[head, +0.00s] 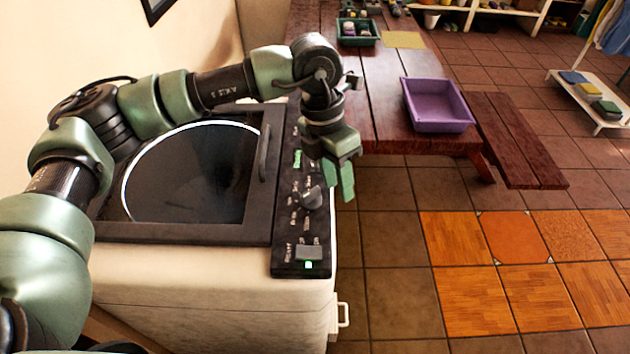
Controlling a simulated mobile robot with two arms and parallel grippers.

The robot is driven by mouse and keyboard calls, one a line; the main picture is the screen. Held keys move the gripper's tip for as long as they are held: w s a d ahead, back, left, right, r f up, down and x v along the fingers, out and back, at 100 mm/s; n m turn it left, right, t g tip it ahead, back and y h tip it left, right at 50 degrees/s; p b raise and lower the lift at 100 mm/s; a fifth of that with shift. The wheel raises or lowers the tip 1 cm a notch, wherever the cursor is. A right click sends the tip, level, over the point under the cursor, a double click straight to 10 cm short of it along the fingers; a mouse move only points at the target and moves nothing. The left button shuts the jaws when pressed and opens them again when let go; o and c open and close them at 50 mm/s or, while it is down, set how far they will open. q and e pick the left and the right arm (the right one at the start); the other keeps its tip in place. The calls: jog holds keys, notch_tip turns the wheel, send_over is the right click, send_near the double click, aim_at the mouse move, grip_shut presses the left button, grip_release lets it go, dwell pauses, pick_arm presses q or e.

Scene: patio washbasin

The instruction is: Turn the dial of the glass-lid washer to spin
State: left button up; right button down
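The glass-lid washer (210,290) is a white box with a dark-framed lid and a round glass window (190,170); the lid is down. A black control panel (290,235) runs along its right side. The dial (311,197) is a dark grey knob on the middle of that panel, with small white markings around it; they are too small to read. My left gripper (339,180) points downward, just right of and beyond the dial in the picture, apparently apart from it. Its green fingertips look close together, and any gap is unclear. My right gripper is out of view.
The panel also has a grey switch (309,252) above a green light and a green-lit part farther back. A dark lid handle (264,152) stands left of the panel. Beyond are a wooden table (385,130) with a purple basin (437,105) and a bench (515,150). Tiled floor lies open at right.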

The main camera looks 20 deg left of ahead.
aim_at(311, 192)
pick_arm(q)
jog(key=a, duration=0.2)
jog(key=w+a+y, duration=0.1)
jog(key=w+a+r+y, duration=0.1)
jog(key=a, duration=0.1)
jog(key=shift+w+a+n+t, duration=0.2)
jog(key=shift+a+n+t, duration=0.1)
jog(key=shift+n, duration=0.1)
jog(key=shift+a+f+y, duration=0.1)
jog(key=shift+a+y, duration=0.15)
jog(key=shift+y, duration=0.05)
notch_tip(311, 192, down, 6)
jog(key=p, duration=0.2)
jog(key=shift+p, duration=0.35)
jog(key=shift+f, duration=0.55)
jog(key=shift+s+d, duration=0.1)
jog(key=shift+c, duration=0.2)
grip_shut()
